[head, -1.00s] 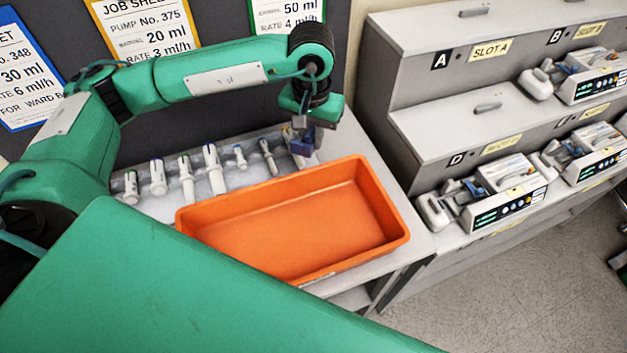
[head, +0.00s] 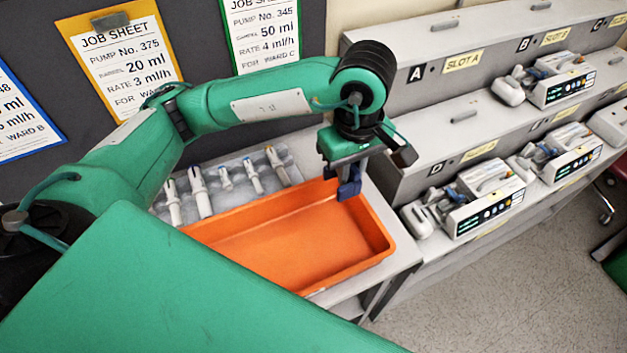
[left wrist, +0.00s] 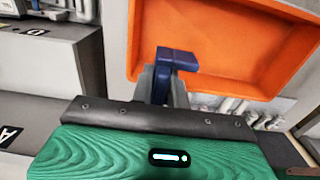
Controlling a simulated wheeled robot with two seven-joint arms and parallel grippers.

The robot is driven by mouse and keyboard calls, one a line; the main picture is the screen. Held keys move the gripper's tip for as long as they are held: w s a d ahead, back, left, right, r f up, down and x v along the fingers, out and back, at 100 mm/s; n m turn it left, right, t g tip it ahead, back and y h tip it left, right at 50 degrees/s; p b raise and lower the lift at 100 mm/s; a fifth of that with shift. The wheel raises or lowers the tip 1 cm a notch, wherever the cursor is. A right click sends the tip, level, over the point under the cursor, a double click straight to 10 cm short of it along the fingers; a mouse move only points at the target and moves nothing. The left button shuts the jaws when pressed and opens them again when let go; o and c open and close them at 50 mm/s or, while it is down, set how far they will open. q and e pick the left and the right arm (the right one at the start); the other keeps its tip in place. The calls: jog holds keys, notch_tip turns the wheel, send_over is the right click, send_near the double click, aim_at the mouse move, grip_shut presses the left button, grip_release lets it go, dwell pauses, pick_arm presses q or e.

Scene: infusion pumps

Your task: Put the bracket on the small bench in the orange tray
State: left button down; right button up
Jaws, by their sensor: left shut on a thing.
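A dark blue bracket (head: 350,186) is held in my left gripper (head: 347,172). The bracket also shows in the left wrist view (left wrist: 178,57), between the grey fingers (left wrist: 163,88), which are shut on it. The orange tray (head: 375,228) lies on the grey bench (head: 407,248). In the head view the bracket hangs in front of the tray's back right corner, apparently above the rim. The left wrist view shows the bracket overlapping one end of the tray (left wrist: 215,78); the exact height is unclear. The tray's visible floor is empty. My right gripper is not in view.
A pale rack (head: 238,172) with several syringes lies behind the tray. To the right, a grey stepped shelf (head: 440,130) carries several infusion pumps (head: 487,205), close to my left gripper. Job sheets (head: 120,55) hang on the dark board behind.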

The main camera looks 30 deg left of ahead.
pick_arm(q)
jog(key=p, duration=0.4)
send_over(341, 233)
notch_tip(341, 233, down, 15)
jog(key=shift+f, duration=0.2)
notch_tip(341, 233, down, 4)
jog(key=shift+r+p, duration=0.1)
jog(key=shift+p, duration=0.45)
jog(key=shift+f, duration=0.3)
jog(key=shift+f, duration=0.1)
jog(key=shift+f+b, duration=0.1)
jog(key=shift+b, duration=0.2)
jog(key=c, duration=1.4)
grip_release()
jog(key=shift+o, duration=0.2)
